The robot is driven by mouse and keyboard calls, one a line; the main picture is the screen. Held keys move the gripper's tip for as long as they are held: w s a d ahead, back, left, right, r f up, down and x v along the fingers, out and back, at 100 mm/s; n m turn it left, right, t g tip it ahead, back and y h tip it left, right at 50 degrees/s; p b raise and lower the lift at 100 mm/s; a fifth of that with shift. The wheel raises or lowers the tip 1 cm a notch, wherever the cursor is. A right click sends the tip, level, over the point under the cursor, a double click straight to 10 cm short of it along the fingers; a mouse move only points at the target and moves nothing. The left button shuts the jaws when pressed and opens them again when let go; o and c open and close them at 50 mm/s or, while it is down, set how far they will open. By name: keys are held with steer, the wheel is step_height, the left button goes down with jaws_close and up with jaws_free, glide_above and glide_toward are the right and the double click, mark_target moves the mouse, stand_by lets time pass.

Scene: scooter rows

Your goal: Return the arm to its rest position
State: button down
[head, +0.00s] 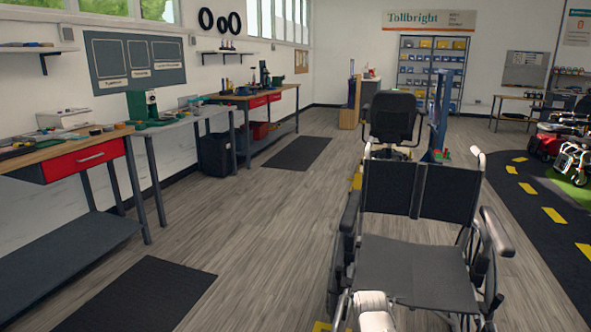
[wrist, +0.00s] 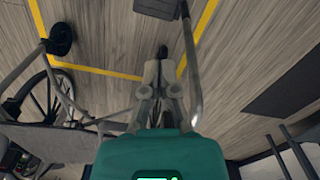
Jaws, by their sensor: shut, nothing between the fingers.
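My gripper (wrist: 160,72) shows in the wrist view with its grey fingers together and nothing held between them. Its teal body fills the bottom middle of that view. A wheelchair (head: 418,265) with a dark seat and back stands at the lower right of the head view. In the wrist view a spoked wheel (wrist: 42,100) of the wheelchair shows at the left. A grey tube (wrist: 191,70) runs just right of my fingers. A small dark part lies just beyond the fingertips; I cannot tell whether they touch it.
A black office chair (head: 391,120) stands behind the wheelchair. Workbenches with red drawers (head: 92,157) line the left wall. Dark mats (head: 137,295) lie on the floor. Open wooden floor (head: 245,225) lies left of the wheelchair. Scooters (head: 575,150) stand at the right.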

step_height(320, 180, up, 35)
steer(key=p, duration=3.4)
steer(key=shift+d+r+p, duration=0.15)
steer(key=shift+r+p, duration=0.05)
steer(key=shift+p, duration=0.1)
steer(key=shift+d, duration=0.15)
